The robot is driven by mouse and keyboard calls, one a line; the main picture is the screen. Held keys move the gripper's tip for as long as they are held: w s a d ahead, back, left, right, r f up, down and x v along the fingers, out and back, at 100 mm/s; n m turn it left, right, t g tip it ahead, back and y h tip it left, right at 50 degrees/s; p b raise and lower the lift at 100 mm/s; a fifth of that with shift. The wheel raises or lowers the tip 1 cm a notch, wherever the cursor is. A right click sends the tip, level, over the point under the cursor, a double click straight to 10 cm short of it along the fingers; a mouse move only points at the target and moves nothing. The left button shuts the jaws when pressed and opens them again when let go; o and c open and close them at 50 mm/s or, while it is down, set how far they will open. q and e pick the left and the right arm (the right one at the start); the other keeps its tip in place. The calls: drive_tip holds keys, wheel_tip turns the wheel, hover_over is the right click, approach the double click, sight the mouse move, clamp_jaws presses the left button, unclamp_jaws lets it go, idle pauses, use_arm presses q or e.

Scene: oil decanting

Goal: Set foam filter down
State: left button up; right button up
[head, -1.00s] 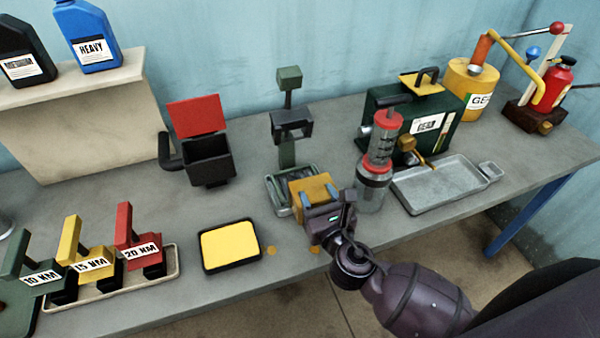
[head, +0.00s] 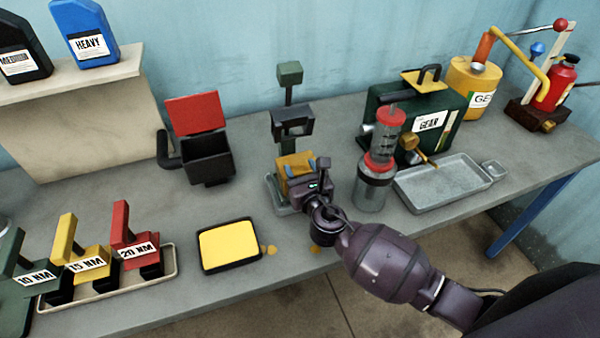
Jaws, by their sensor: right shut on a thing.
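My right gripper (head: 304,176) is shut on an orange-yellow block, which I take to be the foam filter (head: 294,162). It holds the block over the small grey tray (head: 281,208) at the foot of the green stand (head: 288,145). The gripper hides part of the block and of the tray. I cannot tell whether the block touches the tray. My left gripper is not in view.
A black tray with a yellow pad (head: 229,249) lies at the front, beside yellow spots. A clear red-capped cylinder (head: 381,155) stands close right of my gripper. A metal tray (head: 445,183) lies further right. A black box with a red lid (head: 205,155) stands left.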

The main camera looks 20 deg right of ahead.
drive_tip(key=shift+f, duration=0.1)
drive_tip(key=shift+f, duration=0.1)
drive_tip(key=o, duration=0.5)
drive_tip(key=shift+f, duration=0.1)
drive_tip(key=o, duration=0.4)
drive_tip(key=shift+o, duration=0.2)
drive_tip(key=shift+r, duration=0.25)
drive_tip(key=s, duration=1.2)
drive_tip(key=shift+d, duration=0.15)
